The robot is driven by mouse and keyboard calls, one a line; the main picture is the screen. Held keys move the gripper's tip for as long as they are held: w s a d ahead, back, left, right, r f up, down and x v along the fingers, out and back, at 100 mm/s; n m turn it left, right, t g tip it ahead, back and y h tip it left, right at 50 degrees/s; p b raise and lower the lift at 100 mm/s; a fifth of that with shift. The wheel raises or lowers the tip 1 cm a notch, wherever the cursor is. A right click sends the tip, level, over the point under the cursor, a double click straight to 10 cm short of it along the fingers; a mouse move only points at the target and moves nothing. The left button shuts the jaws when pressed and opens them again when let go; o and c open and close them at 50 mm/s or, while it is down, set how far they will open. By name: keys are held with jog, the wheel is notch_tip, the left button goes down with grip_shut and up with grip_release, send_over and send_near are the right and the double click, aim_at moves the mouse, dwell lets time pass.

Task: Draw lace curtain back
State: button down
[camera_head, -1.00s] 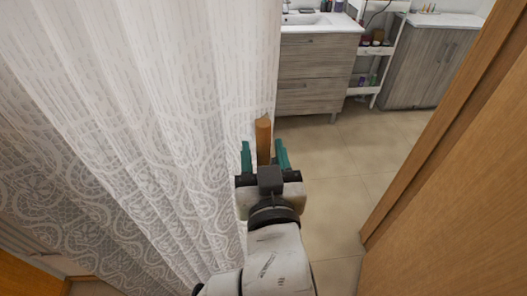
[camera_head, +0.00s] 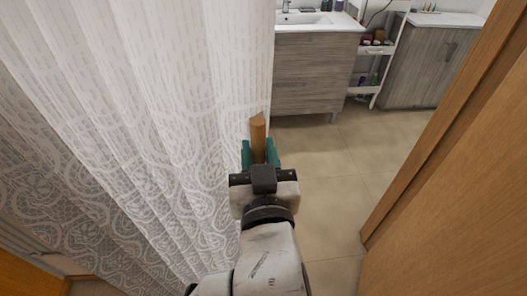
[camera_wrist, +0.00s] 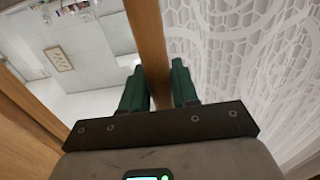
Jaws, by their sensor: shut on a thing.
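The white lace curtain (camera_head: 130,110) hangs in folds over the left half of the head view. In the wrist view the curtain (camera_wrist: 245,60) fills the right side. A wooden bar (camera_head: 258,128) stands at the curtain's right edge; the wrist view shows the bar (camera_wrist: 147,40) running up between the green fingers. My gripper (camera_head: 259,152) is shut on the wooden bar, with one finger on each side. How the bar joins the curtain is hard to tell.
A wooden door or panel (camera_head: 470,190) with its frame stands close on the right. Tiled floor (camera_head: 330,185) is clear between it and the curtain. A grey vanity (camera_head: 315,75), a white cart (camera_head: 377,50) and a grey cabinet (camera_head: 425,70) stand at the back.

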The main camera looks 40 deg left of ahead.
jog(key=s+a+b, duration=1.2)
jog(key=s+a, duration=1)
jog(key=s, duration=0.4)
jog(key=shift+a, duration=0.2)
jog(key=shift+s, duration=0.1)
jog(key=c, duration=1)
grip_release()
jog(key=b+v, duration=0.1)
jog(key=v, duration=1)
jog(key=shift+b, duration=0.3)
